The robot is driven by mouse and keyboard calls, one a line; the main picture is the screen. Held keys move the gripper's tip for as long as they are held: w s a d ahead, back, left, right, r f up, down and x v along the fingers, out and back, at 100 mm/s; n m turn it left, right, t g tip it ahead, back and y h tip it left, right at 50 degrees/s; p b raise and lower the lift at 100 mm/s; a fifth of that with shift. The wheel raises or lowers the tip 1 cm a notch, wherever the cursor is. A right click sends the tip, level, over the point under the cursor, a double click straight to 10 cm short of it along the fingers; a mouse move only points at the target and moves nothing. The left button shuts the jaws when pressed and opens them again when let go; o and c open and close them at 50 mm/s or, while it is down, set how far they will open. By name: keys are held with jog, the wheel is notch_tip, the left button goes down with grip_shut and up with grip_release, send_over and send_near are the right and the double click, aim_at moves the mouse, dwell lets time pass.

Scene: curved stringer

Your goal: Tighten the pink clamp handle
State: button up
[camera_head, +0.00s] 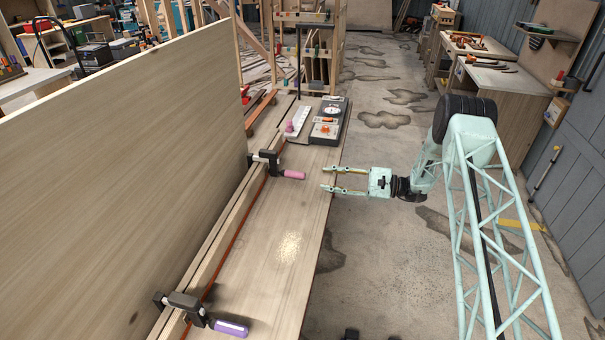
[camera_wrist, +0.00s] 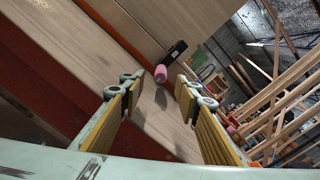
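The pink clamp handle (camera_head: 294,174) sticks out to the right from a black clamp (camera_head: 265,158) on the wooden rail in the head view. In the wrist view the pink handle (camera_wrist: 161,73) shows end-on between my finger tips, some way beyond them, with its black clamp (camera_wrist: 176,53) behind it. My gripper (camera_head: 324,178) is to the right of the handle, pointing left towards it, with a gap between them. Its two yellow-padded fingers are spread apart with nothing between them, as the wrist view (camera_wrist: 155,90) also shows.
A second clamp with a purple handle (camera_head: 230,328) sits on the rail at the front. A tall wooden panel (camera_head: 120,150) stands left of the rail. A dark case (camera_head: 330,121) and a white tray (camera_head: 298,121) lie at the bench's far end. The bench top (camera_head: 285,235) between the clamps is clear.

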aim_at(297, 175)
jog(key=shift+w+d+f+t, duration=0.35)
jog(key=shift+d+f, duration=0.1)
jog(key=shift+f, duration=0.2)
jog(key=shift+a, duration=0.1)
jog(key=shift+w+a, duration=0.4)
jog(key=shift+a, duration=1.85)
jog(key=shift+w+a, duration=0.45)
jog(key=shift+a, duration=1.8)
jog(key=shift+w+a, duration=0.4)
jog(key=shift+a, duration=1.85)
jog(key=c, duration=0.8)
jog(key=shift+c, duration=0.2)
